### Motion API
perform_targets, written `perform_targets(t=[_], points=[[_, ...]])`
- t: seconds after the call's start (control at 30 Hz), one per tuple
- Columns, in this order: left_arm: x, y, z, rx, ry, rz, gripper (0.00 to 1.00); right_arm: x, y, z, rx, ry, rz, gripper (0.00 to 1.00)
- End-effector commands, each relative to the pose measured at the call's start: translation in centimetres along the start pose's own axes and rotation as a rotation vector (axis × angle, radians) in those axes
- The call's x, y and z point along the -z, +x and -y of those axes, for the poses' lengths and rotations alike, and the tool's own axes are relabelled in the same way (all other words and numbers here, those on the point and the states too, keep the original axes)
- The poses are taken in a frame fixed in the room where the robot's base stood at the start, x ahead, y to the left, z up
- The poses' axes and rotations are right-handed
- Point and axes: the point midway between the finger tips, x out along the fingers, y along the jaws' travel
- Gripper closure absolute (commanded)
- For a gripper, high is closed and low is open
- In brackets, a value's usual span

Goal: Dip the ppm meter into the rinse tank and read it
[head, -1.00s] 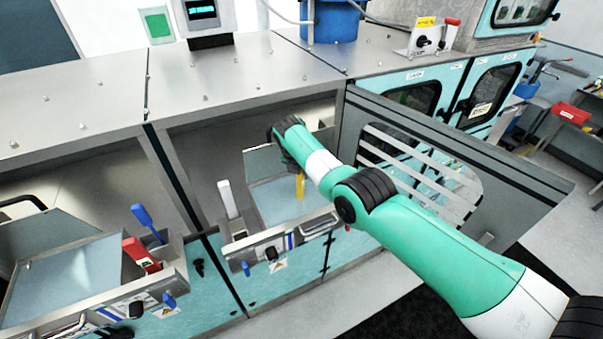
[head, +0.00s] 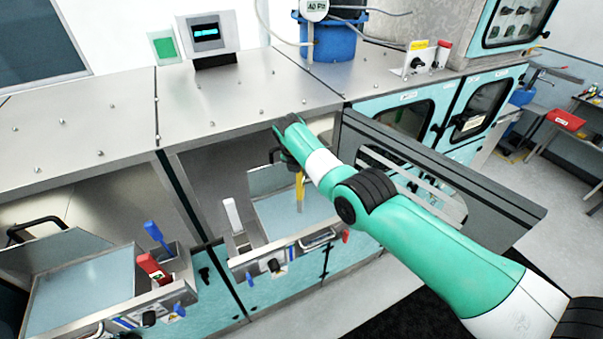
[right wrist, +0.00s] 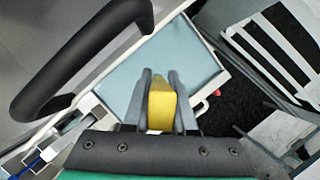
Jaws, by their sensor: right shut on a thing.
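The yellow ppm meter (head: 299,190) hangs upright below my right gripper (head: 296,168), its lower tip over the pale blue liquid of the rinse tank (head: 262,182) in the head view. Whether the tip touches the liquid I cannot tell. In the right wrist view, the gripper (right wrist: 161,98) is shut on the yellow meter (right wrist: 161,108), with a grey finger on each side. The meter's display is not readable in either view. My left gripper is not in view.
A second tank (head: 85,285) stands at the left, with blue and red handles (head: 155,268) beside it. A grey slotted panel (head: 440,165) stands right of the rinse tank. A black curved handle (right wrist: 85,70) is close to the gripper in the right wrist view.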

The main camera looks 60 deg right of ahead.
Motion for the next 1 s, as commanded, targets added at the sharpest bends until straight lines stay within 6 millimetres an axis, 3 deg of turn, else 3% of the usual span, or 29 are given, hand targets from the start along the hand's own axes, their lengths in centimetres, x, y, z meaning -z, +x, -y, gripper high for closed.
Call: perform_targets(t=[0.07,0.63,1.0], points=[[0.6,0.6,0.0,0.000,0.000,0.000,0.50,-0.5,-1.0,0.0,-0.001,0.001,0.001,1.00],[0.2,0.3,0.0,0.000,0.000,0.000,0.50,-2.3,-5.5,0.0,-0.001,0.000,0.001,1.00],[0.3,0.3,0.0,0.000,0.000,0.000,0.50,-2.5,-5.9,0.0,-0.001,0.000,0.001,1.00]])
